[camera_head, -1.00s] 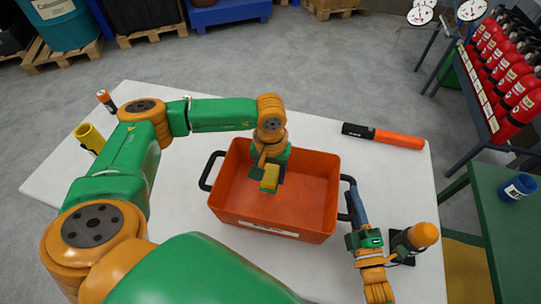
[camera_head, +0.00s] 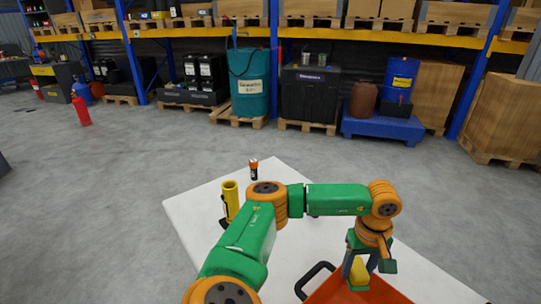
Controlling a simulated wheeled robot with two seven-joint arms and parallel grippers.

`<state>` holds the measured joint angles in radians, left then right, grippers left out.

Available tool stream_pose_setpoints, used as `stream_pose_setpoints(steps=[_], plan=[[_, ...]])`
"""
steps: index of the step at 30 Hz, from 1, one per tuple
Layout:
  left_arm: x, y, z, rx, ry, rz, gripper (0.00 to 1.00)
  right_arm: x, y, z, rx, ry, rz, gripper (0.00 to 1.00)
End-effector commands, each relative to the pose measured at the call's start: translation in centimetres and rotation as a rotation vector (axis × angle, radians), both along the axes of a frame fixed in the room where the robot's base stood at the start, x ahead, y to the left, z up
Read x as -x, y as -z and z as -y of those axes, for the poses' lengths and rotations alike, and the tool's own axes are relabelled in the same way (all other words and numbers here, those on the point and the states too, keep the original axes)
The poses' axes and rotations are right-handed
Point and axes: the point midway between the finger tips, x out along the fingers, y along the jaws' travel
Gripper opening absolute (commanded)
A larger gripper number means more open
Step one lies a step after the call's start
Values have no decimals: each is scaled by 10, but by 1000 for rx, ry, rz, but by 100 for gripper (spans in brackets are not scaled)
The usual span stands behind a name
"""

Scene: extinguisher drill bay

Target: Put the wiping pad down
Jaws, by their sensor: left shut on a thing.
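The wiping pad (camera_head: 359,273) is a small yellow block in the lower right of the head view. My left gripper (camera_head: 362,262) points down and is shut on it. Gripper and pad show over the orange bin (camera_head: 340,295), whose lower part is cut off by the picture's edge. Whether the pad touches the bin's floor I cannot tell. My right gripper is out of view.
The white table (camera_head: 195,215) carries a yellow cylinder (camera_head: 230,200) and a small orange-and-black thing (camera_head: 254,169) at its far left. The table top right of the bin looks clear. Shelves, drums and pallets stand across the grey floor, with a red extinguisher (camera_head: 81,110) at left.

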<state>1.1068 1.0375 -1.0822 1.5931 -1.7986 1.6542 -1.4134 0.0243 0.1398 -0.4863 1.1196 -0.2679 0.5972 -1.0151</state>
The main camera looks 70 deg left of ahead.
Motion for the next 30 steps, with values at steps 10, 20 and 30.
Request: stream_pose_setpoints(steps=[10,20,30], plan=[[62,10,-103,-11,-469,-7,0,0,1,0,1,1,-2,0],[146,30,-167,-7,-594,-2,0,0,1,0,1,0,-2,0],[155,93,-173,2,-604,-2,0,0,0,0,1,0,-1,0]])
